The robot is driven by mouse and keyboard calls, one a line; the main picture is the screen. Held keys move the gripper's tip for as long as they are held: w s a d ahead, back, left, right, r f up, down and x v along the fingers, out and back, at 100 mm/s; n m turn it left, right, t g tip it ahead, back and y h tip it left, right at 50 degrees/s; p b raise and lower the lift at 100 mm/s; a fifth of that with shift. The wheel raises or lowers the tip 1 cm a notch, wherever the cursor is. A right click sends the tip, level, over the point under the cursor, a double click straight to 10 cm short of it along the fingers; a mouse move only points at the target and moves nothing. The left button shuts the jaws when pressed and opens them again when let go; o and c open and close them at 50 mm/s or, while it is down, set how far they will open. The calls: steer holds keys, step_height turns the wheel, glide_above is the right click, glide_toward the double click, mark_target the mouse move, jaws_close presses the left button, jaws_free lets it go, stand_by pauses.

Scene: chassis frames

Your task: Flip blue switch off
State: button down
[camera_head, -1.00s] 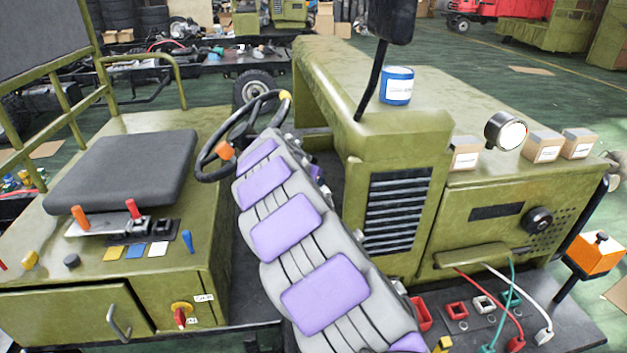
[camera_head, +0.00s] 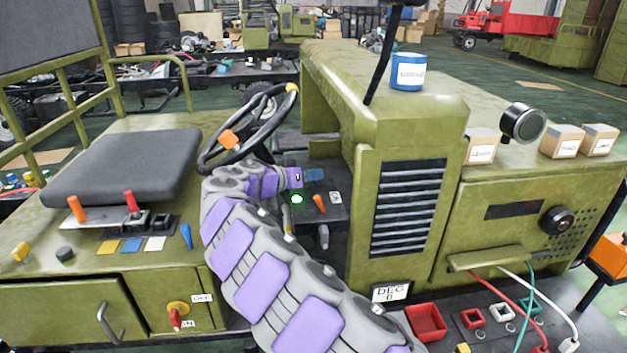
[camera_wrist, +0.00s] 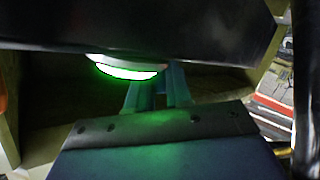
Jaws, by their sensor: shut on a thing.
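My gripper (camera_head: 313,175) is at the dash panel beside the steering wheel, next to a lit green round light (camera_head: 297,199). In the wrist view its two bluish fingers (camera_wrist: 157,92) point up under a dark edge, beside the same green light (camera_wrist: 127,69). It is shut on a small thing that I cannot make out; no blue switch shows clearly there. A separate blue lever (camera_head: 187,237) stands on the seat-side panel, away from my gripper.
An orange lever (camera_head: 320,203) and a grey lever (camera_head: 323,236) are close by on the dash. The steering wheel (camera_head: 250,130) is at the left of my gripper. The vented green housing (camera_head: 408,205) rises at its right. My arm crosses the foreground.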

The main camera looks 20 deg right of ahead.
steer(key=shift+f+n+h, duration=0.3)
steer(key=shift+f+h, duration=0.05)
steer(key=shift+h, duration=0.15)
steer(key=shift+a, duration=0.1)
steer(key=c, duration=1.3)
jaws_free()
steer(key=shift+w, duration=0.1)
steer(key=shift+o, duration=1.2)
steer(key=shift+r, duration=0.1)
steer(key=shift+a+r, duration=0.2)
steer(key=shift+a, duration=0.25)
steer(key=p+v, duration=0.3)
steer(key=v, duration=1.3)
steer(key=shift+a+f, duration=0.3)
steer(key=shift+a, duration=0.05)
